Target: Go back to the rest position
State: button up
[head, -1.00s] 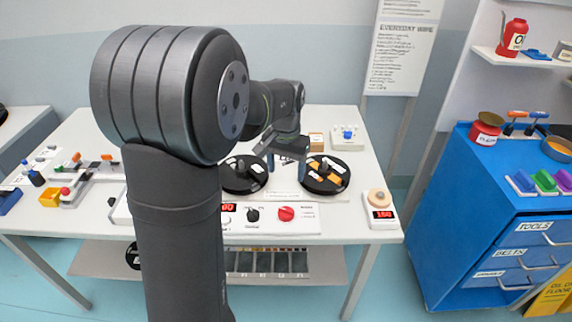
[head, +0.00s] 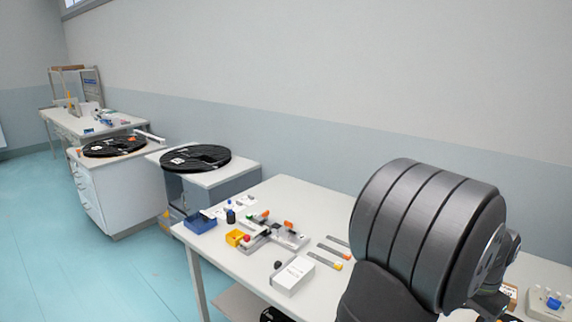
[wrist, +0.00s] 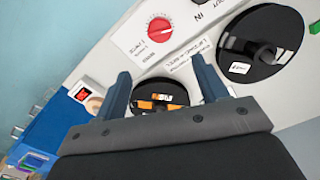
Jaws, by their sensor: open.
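In the wrist view my gripper (wrist: 160,66) is open, with its two dark fingers well apart and nothing held between them. Behind the fingers a black reel (wrist: 174,88) with orange labels shows on the white rewind station, partly covered by the gripper body. A second black reel (wrist: 288,22) with a white label lies to the right. A red knob (wrist: 160,29) on the station panel is above the fingers. In the head view my arm covers the lower right, and my gripper cannot be made out there.
Big black reels (head: 195,158) lie on cabinets farther left. Blue floor (head: 90,270) is clear at the left.

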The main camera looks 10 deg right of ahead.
notch_tip(320, 180, down, 16)
jog(key=shift+r, duration=0.2)
dwell(0.4)
